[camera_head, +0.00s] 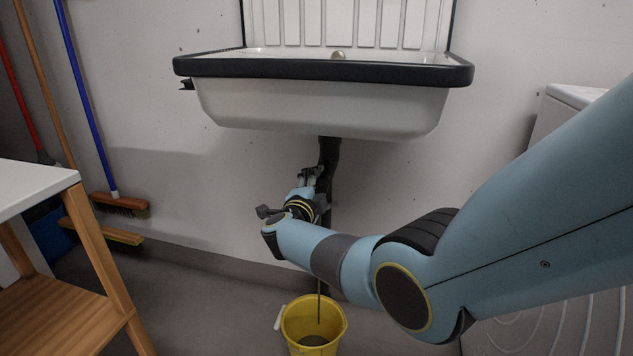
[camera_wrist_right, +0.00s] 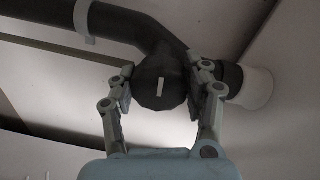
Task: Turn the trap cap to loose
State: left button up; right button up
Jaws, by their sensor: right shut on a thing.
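The trap cap (camera_wrist_right: 160,84) is a dark, faceted knob with a short white mark, upright in the right wrist view. My right gripper (camera_wrist_right: 164,92) has one finger on each side of it and is shut on it. In the head view the gripper (camera_head: 311,174) is below the sink beside the dark drain pipe (camera_head: 329,152), and it hides the cap there. A thin vertical streak (camera_head: 319,300) runs down below the gripper into a yellow bucket (camera_head: 290,327). The bucket holds something greyish. My left gripper is not in view.
The white sink (camera_head: 320,105) with its dark rim hangs above the gripper. A wooden table (camera_head: 60,179) stands at the left, with brooms (camera_head: 120,203) against the wall. A white appliance (camera_head: 572,97) is at the right. The floor between table and bucket is clear.

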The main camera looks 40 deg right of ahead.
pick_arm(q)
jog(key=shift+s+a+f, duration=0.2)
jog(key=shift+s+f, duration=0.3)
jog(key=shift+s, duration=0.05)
pick_arm(e)
jog(key=shift+a+f+n, duration=0.1)
jog(key=shift+f+n, duration=0.05)
jog(key=shift+n, duration=0.85)
jog(key=o, duration=1.2)
jog(key=v, duration=1.2)
